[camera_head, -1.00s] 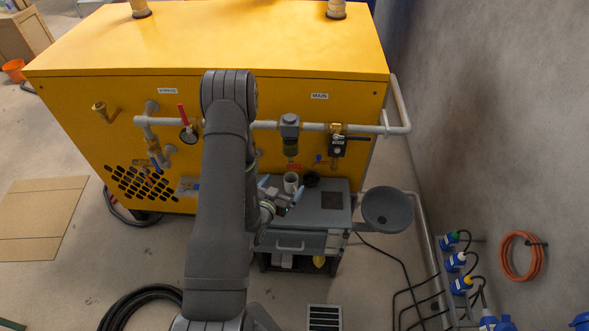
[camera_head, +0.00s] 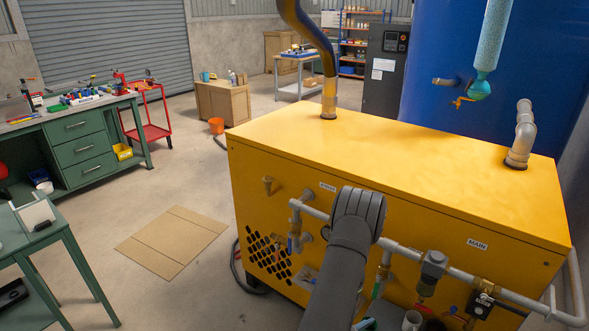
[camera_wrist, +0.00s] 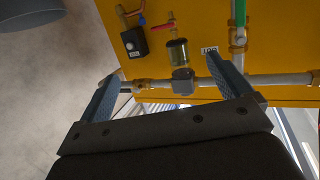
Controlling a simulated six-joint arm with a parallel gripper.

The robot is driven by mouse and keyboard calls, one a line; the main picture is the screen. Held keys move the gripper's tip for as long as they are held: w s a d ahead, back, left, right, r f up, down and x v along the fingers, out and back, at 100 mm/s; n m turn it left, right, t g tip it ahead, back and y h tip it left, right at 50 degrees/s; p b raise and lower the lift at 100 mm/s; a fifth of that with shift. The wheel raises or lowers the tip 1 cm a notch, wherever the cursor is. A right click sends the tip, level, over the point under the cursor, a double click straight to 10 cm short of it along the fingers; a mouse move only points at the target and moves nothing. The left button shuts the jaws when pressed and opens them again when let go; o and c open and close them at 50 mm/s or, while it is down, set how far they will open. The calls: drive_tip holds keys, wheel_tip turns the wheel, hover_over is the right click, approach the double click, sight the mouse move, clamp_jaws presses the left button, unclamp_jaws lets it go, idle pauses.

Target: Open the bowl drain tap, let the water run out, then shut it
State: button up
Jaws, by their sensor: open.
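The filter on the grey pipe has a clear bowl (camera_wrist: 177,53), seen between my fingers in the wrist view. A small tap with a red handle (camera_wrist: 163,27) sits at the bowl's end. In the head view the filter's grey head (camera_head: 433,264) is on the pipe right of my arm, with the bowl (camera_head: 426,287) below and the red handle (camera_head: 424,308) under it. My gripper (camera_wrist: 161,68) is open and empty. Its fingers are apart from the tap in the picture; the exact distance is unclear. The gripper is not clearly visible in the head view. The water level cannot be told.
A black box (camera_wrist: 135,41) with a label and a second red-handled valve (camera_wrist: 128,13) sit beside the bowl. A green handle (camera_wrist: 239,12) rises from the pipe fitting. A grey basin (camera_wrist: 30,12) is at the upper left. The yellow cabinet (camera_head: 400,150) stands behind the pipe.

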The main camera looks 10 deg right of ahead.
drive_tip(key=c, duration=0.3)
drive_tip(key=n+t+y, duration=0.2)
drive_tip(key=n+t, duration=0.2)
drive_tip(key=t, duration=0.2)
approach(422, 310)
drive_tip(key=x, duration=0.8)
drive_tip(key=shift+w+d+r, duration=0.1)
drive_tip(key=shift+d+r, duration=0.05)
drive_tip(key=shift+c, duration=0.2)
drive_tip(key=c, duration=1)
